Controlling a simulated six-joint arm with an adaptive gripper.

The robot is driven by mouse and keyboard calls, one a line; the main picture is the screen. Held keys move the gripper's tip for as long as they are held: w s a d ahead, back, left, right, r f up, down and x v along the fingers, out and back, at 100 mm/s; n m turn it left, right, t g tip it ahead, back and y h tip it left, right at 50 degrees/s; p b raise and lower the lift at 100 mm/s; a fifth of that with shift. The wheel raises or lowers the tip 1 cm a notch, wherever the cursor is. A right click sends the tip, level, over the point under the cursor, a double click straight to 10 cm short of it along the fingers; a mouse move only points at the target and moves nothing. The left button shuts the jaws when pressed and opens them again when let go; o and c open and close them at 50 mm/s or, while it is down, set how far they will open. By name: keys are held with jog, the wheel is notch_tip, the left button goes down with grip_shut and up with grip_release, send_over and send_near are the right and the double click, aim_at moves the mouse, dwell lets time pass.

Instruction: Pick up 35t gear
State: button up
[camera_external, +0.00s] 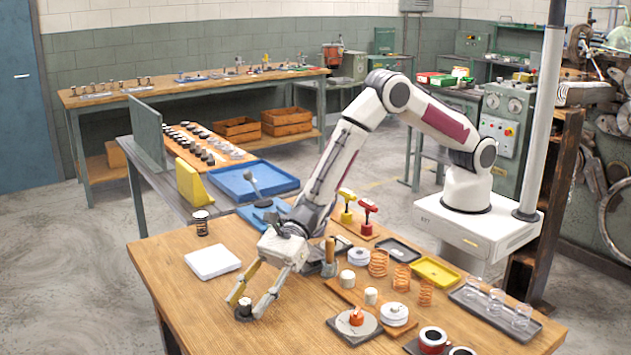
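My gripper (248,305) points down at the left front part of the wooden workbench (195,310). Its two fingers stand apart, one on each side of a small dark round piece with a lighter top (244,311). This piece is low, at or just above the bench top. It may be the 35t gear, but its teeth are too small to make out. I cannot tell whether the fingers touch it.
To the right are copper springs (378,263), a yellow tray (435,272), a grey plate (343,331) and a tray of clear glasses (508,318). The bench's front left is clear.

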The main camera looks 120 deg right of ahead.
jog(key=shift+x, duration=0.8)
grip_shut()
